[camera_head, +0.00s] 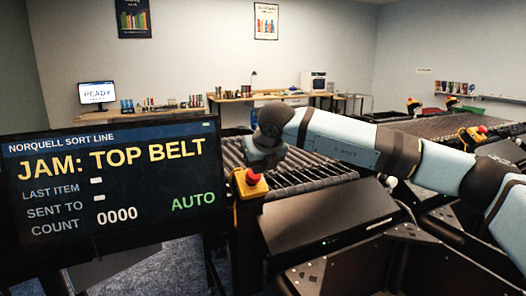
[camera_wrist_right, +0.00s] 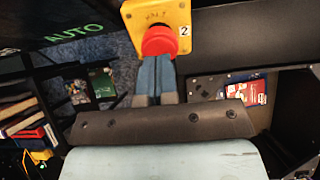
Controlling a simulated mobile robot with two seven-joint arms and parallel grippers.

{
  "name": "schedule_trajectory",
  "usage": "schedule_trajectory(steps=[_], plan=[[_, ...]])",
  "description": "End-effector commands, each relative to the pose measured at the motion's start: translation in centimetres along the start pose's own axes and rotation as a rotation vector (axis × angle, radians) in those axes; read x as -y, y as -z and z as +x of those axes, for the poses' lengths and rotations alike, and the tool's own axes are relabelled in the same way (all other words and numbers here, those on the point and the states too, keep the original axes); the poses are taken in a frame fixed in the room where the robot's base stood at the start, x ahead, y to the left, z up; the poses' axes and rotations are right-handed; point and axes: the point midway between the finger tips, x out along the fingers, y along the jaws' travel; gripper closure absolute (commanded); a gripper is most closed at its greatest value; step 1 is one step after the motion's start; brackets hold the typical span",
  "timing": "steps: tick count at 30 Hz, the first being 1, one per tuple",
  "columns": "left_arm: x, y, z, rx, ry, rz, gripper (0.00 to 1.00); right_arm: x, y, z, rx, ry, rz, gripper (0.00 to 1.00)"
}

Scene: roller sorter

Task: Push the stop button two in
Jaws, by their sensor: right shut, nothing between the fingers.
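Stop button two is a red mushroom button (camera_wrist_right: 160,40) on a yellow box (camera_wrist_right: 178,12) marked with a 2 in the right wrist view. In the head view the red button (camera_head: 254,177) sits on its yellow box (camera_head: 246,190) on a dark post, just right of the display. My right gripper (camera_wrist_right: 158,62) is shut and empty, its fingertips at the button's edge in the wrist view. In the head view the right gripper (camera_head: 262,158) is just above the button, partly hidden by its own wrist. I cannot tell whether the fingertips touch the button. My left gripper is not in view.
The display (camera_head: 110,185) reads JAM: TOP BELT, count 0000, AUTO, close left of the button. A roller conveyor (camera_head: 310,182) lies behind and right. Another red stop button (camera_head: 482,129) stands at the far right. Benches (camera_head: 240,98) line the back wall.

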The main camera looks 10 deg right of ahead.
Motion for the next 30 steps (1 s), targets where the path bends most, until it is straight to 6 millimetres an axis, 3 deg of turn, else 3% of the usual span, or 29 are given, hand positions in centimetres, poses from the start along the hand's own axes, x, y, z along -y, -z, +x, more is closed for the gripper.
schedule_trajectory(steps=[6,17,24,30], plan=[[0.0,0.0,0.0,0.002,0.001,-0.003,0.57,0.0,0.0,1.6,0.000,0.001,0.000,1.00],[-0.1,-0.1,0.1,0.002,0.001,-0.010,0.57,0.0,0.0,1.8,0.001,0.000,0.000,1.00],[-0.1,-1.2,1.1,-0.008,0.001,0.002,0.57,-0.1,0.6,3.7,0.000,-0.001,0.000,1.00],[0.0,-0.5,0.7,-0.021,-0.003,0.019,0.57,-0.1,0.4,3.9,-0.002,-0.001,-0.001,1.00]])
